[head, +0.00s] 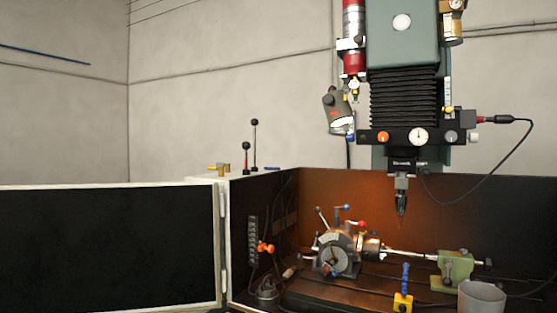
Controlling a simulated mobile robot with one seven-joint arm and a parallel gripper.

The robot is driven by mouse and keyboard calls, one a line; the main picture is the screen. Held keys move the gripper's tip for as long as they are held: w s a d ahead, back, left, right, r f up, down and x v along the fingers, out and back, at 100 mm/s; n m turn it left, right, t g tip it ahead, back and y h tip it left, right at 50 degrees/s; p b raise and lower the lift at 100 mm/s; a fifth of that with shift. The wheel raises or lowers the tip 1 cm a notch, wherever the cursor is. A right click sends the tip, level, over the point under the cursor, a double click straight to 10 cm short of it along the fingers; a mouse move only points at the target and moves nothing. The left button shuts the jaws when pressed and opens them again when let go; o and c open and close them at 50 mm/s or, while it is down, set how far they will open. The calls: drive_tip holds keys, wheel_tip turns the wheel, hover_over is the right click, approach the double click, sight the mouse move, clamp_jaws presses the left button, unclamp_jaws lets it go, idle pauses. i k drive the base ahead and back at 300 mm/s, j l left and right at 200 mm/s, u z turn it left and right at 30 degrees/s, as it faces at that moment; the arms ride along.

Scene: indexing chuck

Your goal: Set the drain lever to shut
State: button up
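No label marks the drain lever, so I cannot tell which handle it is or how it is set. A small brass fitting with a yellow handle (216,168) sits on top of the enclosure's left wall; the handle points left, about level. Inside, an orange handle (265,248) is on the left wall. A blue upright piece on a yellow base (404,290) stands at the front right. My gripper is not in view.
The indexing chuck (338,252) with several coloured handles sits inside the enclosure. A green tailstock (456,267) and grey cup (482,298) are to its right. A machine spindle (401,195) hangs above. The open door panel (105,250) spans the left.

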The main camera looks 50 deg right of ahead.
sight(246, 145)
drive_tip(key=z, duration=1.4)
